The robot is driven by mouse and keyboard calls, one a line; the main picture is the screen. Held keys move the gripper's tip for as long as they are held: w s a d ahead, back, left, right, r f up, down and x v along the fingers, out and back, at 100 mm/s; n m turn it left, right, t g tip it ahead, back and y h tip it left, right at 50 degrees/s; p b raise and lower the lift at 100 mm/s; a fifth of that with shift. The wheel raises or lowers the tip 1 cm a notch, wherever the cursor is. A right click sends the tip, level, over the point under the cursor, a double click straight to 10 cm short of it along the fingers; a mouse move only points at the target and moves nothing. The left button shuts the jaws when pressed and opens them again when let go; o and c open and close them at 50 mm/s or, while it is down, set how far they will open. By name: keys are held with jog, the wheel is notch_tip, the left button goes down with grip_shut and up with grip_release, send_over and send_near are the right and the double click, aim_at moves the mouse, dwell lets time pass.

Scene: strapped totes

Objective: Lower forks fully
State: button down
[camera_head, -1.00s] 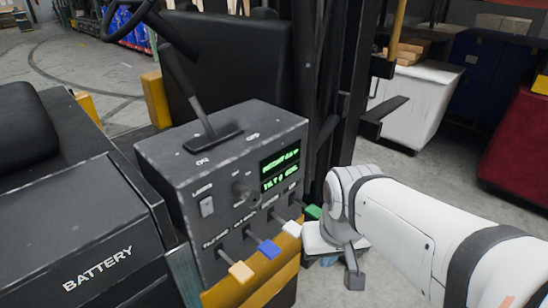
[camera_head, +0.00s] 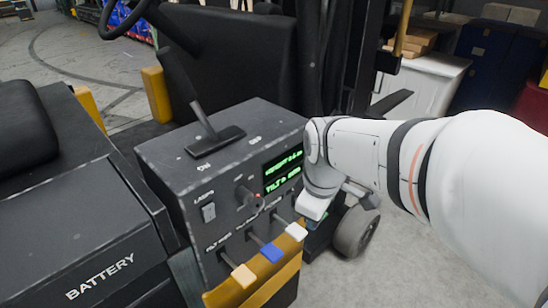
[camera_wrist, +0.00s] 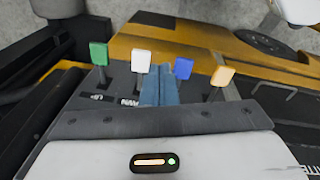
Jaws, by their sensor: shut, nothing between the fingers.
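The black control box (camera_head: 215,165) has a row of colored levers on its lower front: orange (camera_head: 243,274), blue (camera_head: 271,252) and white (camera_head: 296,231). The green lever (camera_wrist: 98,54) shows only in the wrist view; my arm hides it in the head view. My gripper (camera_wrist: 158,84) is shut and empty, its fingers by the white lever (camera_wrist: 141,61) and the blue lever (camera_wrist: 183,68). I cannot tell whether it touches either. The green display (camera_head: 283,172) reads height and tilt, with digits too small to be sure. A dark fork (camera_head: 391,104) shows beyond the mast.
A black hand lever (camera_head: 200,115) stands on the box top. The battery cover (camera_head: 85,240) lies left. The dark mast (camera_head: 335,60) rises behind. A white bin (camera_head: 430,85) stands beyond it. Floor at right is partly open.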

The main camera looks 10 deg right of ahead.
aim_at(298, 232)
jog(key=w+r+n+g+p, duration=0.1)
jog(key=w+r+n+p, duration=0.1)
jog(key=w+n, duration=0.6)
jog(key=n+p, duration=0.1)
jog(key=n, duration=0.6)
jog(key=shift+w+a+g, duration=0.25)
jog(key=shift+a+g, duration=0.05)
jog(key=shift+a, duration=0.1)
notch_tip(298, 232, down, 14)
jog(key=shift+r+p, duration=0.1)
jog(key=shift+p, duration=0.4)
